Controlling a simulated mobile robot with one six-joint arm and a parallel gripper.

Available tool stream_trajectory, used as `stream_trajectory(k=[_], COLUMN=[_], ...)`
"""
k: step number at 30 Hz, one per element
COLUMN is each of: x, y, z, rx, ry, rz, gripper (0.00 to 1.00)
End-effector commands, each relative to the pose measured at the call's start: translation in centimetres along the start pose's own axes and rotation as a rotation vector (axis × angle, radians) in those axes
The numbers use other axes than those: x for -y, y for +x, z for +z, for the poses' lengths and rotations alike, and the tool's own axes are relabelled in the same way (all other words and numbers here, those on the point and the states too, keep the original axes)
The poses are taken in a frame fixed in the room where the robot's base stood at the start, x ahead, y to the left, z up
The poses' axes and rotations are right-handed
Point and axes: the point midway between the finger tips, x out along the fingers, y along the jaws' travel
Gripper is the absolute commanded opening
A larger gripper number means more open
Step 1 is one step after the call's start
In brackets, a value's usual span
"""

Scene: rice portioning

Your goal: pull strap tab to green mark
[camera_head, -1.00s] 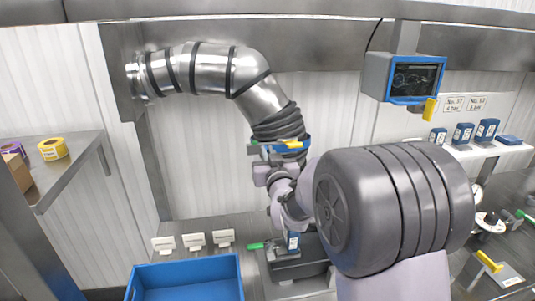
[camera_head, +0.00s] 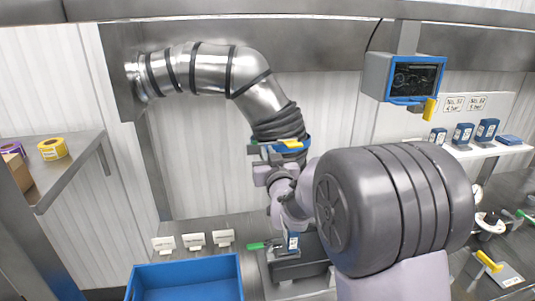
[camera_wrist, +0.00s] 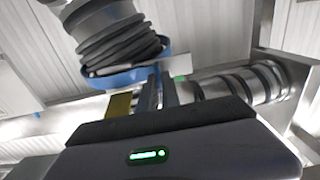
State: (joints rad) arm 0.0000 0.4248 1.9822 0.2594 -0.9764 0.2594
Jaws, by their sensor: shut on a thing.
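The blue strap (camera_head: 292,147) goes around the lower end of the ribbed duct sleeve, and it also shows in the wrist view (camera_wrist: 125,78). The yellow strap tab (camera_head: 291,143) lies at the front of the strap. In the wrist view, the tab (camera_wrist: 118,104) shows just left of my fingers. My gripper (camera_head: 266,152) is up at the strap and shut on the tab; its dark fingers (camera_wrist: 157,93) are close together, and the grip itself is partly hidden. A small green mark (camera_wrist: 180,78) shows just right of the fingers in the wrist view.
The metal duct (camera_head: 215,70) bends down from the wall. A monitor (camera_head: 405,78) hangs at the upper right. A blue bin (camera_head: 187,262) and a grey unit with a green handle (camera_head: 257,246) stand below. A shelf (camera_head: 70,175) juts out at left.

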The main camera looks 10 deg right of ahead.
Motion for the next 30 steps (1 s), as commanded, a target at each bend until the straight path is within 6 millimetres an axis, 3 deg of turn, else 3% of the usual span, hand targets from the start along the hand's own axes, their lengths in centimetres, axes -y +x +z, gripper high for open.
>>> stream_trajectory(k=[3,10,18,22,30], x=[0.2,2.9,3.1,3.0,3.0], y=[0.0,0.0,0.0,0.0,0.0], z=[0.1,0.4,0.1,0.1,0.0], rx=[0.001,0.000,0.002,0.002,0.001], ry=[0.000,0.001,0.000,0.000,0.000], rz=[0.000,-0.002,-0.001,0.000,0.000], gripper=[0.00,0.00,0.00,0.29,0.29])
